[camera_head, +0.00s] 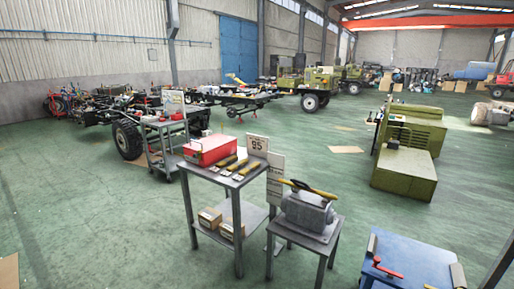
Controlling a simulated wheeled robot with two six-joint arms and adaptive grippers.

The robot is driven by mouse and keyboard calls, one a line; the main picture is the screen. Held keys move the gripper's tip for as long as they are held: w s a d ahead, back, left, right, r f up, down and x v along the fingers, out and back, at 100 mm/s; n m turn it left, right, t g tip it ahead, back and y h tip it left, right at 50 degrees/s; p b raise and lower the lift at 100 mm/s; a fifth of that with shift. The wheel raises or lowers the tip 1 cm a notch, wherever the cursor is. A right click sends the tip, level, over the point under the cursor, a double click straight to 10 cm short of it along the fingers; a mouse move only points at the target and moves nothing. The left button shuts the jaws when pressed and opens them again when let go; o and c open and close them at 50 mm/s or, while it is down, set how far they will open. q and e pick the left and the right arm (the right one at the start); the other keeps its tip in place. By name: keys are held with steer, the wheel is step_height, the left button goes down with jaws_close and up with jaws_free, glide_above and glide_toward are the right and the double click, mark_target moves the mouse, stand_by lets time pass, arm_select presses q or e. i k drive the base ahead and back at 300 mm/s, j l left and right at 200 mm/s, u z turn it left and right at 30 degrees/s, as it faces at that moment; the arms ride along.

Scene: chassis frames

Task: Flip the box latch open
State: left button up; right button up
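A red box (210,150) with a light top sits on the upper shelf of a grey metal cart (228,180), left of the picture's middle. It looks closed. Its latch is too small to make out. Neither of my grippers shows in the head view.
Several yellow-and-dark tools lie beside the box, with a sign (257,146) behind them. Cardboard boxes (210,217) sit on the lower shelf. A grey machine (308,211) on a stand is to the right. A blue-topped table (410,262) is at lower right.

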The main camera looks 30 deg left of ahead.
mark_target(195, 156)
steer(key=i+j+u, duration=0.25)
steer(key=j, duration=0.2)
steer(key=i+j+u, duration=0.1)
steer(key=j+u, duration=0.15)
steer(key=j, duration=0.25)
steer(key=i+j+u, duration=0.25)
steer(key=j, duration=0.15)
steer(key=i+j+u, duration=0.25)
steer(key=j, duration=0.1)
